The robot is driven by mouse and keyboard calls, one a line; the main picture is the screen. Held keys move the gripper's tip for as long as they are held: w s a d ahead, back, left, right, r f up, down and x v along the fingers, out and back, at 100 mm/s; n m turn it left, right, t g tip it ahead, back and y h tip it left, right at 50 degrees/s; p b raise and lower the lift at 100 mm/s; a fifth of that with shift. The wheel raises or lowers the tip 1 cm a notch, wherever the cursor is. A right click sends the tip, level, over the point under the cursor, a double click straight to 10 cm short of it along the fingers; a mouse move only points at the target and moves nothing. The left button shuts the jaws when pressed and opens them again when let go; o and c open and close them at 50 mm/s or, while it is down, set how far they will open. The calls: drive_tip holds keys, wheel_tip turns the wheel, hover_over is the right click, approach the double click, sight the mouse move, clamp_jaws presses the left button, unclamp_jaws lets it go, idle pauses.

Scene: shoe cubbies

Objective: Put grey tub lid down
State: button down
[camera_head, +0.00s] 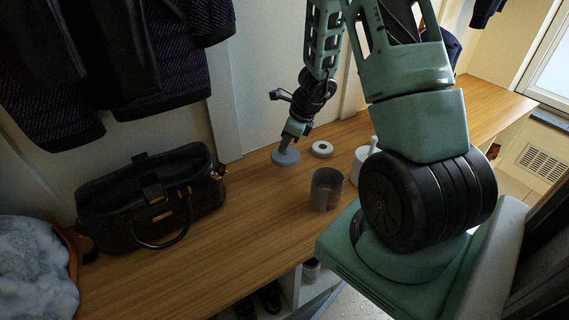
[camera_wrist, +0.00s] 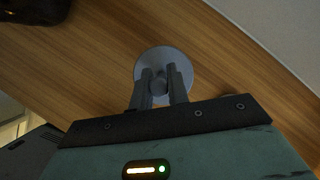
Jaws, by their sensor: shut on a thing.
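The grey tub lid (camera_head: 285,158) is a flat round disc at the back of the wooden bench, near the wall. My gripper (camera_head: 289,146) is above it with fingers pointing down. In the wrist view the lid (camera_wrist: 177,57) lies beyond the fingertips, and my gripper (camera_wrist: 160,85) is shut on its central knob. The lid looks to be at or very near the bench top; I cannot tell whether it touches. A grey open tub (camera_head: 326,188) stands upright on the bench, to the right and nearer the front, apart from the lid.
A pale ring-shaped lid (camera_head: 322,149) lies right of the grey lid. A white pot (camera_head: 361,163) with an upright handle stands further right. A black handbag (camera_head: 150,195) is on the left of the bench (camera_head: 235,235). Dark coats (camera_head: 110,60) hang above. Bare wood lies between bag and tub.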

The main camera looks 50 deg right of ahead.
sight(288, 153)
drive_tip(key=shift+f+b, duration=1.45)
drive_tip(key=shift+f, duration=1.3)
drive_tip(key=shift+f, duration=0.2)
drive_tip(key=c, duration=1.4)
unclamp_jaws()
drive_tip(key=shift+o, duration=0.2)
drive_tip(key=shift+r, duration=0.15)
